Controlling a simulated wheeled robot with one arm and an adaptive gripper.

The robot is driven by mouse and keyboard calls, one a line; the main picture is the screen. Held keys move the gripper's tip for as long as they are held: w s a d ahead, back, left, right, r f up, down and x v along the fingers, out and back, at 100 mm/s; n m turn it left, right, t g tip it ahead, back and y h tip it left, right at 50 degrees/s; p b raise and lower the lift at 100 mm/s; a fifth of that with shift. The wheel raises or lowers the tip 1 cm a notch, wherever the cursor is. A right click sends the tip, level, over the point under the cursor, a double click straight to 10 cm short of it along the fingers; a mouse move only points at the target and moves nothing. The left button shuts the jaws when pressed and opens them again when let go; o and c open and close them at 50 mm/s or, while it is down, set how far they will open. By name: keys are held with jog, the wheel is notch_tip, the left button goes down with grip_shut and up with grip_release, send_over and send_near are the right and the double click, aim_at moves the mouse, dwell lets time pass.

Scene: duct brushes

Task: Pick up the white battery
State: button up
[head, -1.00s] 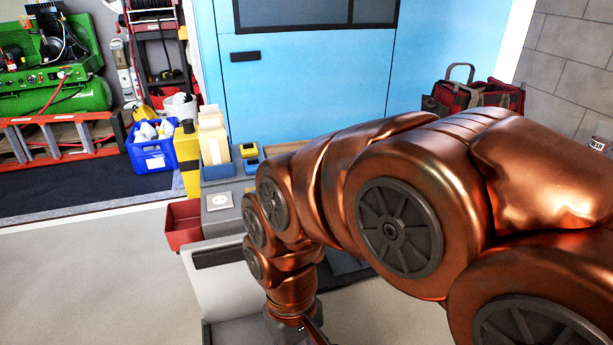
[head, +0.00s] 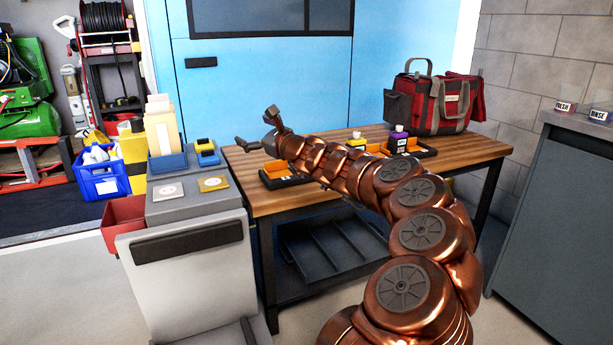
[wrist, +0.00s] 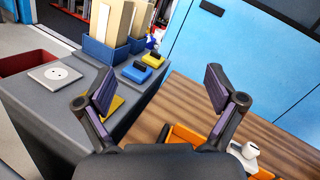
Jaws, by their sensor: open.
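My gripper (head: 256,128) is open and empty, raised above the left end of the wooden table (head: 262,197). In the wrist view its two fingers (wrist: 160,88) stand wide apart with nothing between them. A small white object with a round top (wrist: 250,150) sits by an orange-lined tray (wrist: 185,135), right of and below the right finger; it may be the white battery, but I cannot tell. In the head view the arm partly hides the orange-lined tray (head: 283,170), and no white battery shows clearly.
A grey cabinet (head: 195,210) with card holders stands left of the table. A purple-and-dark item (head: 398,142) and a yellow-and-white item (head: 357,140) stand further right on the table. A red tool bag (head: 450,105) sits at the back right. A grey counter (head: 560,200) is at right.

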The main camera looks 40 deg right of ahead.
jog(key=s+d+f+m+h, duration=0.1)
jog(key=d+f+m+h, duration=0.1)
jog(key=d, duration=0.4)
jog(key=s+d+f+m+g+h+b, duration=0.1)
jog(key=s+d+f+m+h, duration=0.1)
jog(key=d+f+m, duration=0.2)
jog(key=s+d+f+m+g+h+b, duration=0.1)
jog(key=d+f+m+h, duration=0.2)
jog(key=d+f, duration=0.3)
jog(key=shift+s+d+f, duration=0.15)
jog(key=shift+s+d, duration=0.05)
jog(key=shift+d, duration=0.45)
jog(key=shift+s+d+f, duration=0.15)
jog(key=shift+s+d, duration=0.05)
jog(key=shift+d, duration=0.4)
jog(key=shift+w+d, duration=0.15)
jog(key=shift+d, duration=0.05)
jog(key=shift+p+x, duration=0.55)
jog(key=shift+x, duration=1.25)
jog(key=shift+w+d+f+b, duration=0.2)
jog(key=shift+w+d+b, duration=0.15)
jog(key=shift+w, duration=0.05)
jog(key=shift+b+x, duration=0.3)
jog(key=shift+x, duration=0.75)
jog(key=shift+w+r, duration=0.2)
jog(key=shift+w, duration=0.1)
jog(key=c, duration=1.6)
jog(key=shift+r, duration=0.1)
jog(key=shift+c, duration=0.2)
